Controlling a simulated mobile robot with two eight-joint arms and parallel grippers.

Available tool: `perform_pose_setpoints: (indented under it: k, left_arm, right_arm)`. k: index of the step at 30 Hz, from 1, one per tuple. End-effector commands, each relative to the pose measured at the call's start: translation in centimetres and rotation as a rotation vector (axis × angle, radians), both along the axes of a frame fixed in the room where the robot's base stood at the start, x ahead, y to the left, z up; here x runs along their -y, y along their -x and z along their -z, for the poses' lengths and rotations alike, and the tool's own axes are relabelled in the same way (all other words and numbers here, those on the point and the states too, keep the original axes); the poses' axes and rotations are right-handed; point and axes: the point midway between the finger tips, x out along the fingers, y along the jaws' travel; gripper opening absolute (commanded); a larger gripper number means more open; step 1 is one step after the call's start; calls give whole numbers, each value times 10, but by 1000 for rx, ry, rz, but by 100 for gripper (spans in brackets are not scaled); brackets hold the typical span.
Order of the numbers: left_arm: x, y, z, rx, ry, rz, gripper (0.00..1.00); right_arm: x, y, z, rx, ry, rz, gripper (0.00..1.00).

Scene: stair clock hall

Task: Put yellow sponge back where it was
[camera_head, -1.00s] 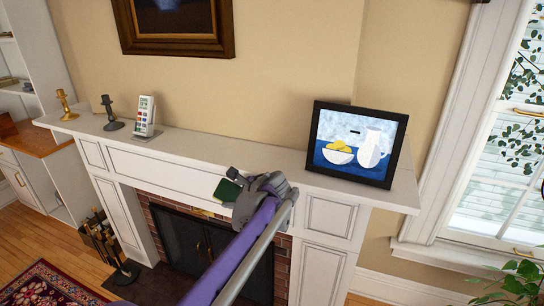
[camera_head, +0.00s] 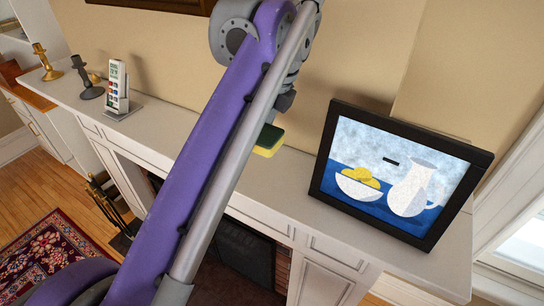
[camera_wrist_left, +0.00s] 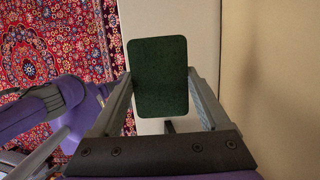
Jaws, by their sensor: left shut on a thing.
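The yellow sponge (camera_head: 268,141) has a dark green scouring face on top and a yellow body below. It appears over the white mantel shelf (camera_head: 215,135), between the remote and the framed picture. My left gripper (camera_head: 277,122) is shut on it, partly hidden behind my purple arm. In the left wrist view the sponge's green face (camera_wrist_left: 158,77) sits between the two fingers, with pale shelf surface beyond it. I cannot tell whether the sponge touches the shelf. My right gripper is not in view.
A framed picture of a bowl and jug (camera_head: 395,180) leans at the shelf's right. A remote in a stand (camera_head: 116,88), a dark candlestick (camera_head: 86,79) and a brass candlestick (camera_head: 45,63) stand at the left. The wall (camera_head: 350,50) is close behind.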

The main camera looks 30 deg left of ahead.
Motion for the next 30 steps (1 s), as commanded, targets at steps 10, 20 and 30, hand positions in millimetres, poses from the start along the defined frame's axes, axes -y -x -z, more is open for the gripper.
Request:
perform_pose_setpoints:
  k: [10, 20, 30]
  left_arm:
    - [2, 4, 52, -5, 4, 4, 35]
    - [1, 3, 93, -3, 3, 3, 35]
    - [1, 3, 99, -3, 3, 3, 88]
  right_arm:
    - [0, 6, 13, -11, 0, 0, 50]
    - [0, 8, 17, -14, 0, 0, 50]
    - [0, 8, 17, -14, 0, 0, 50]
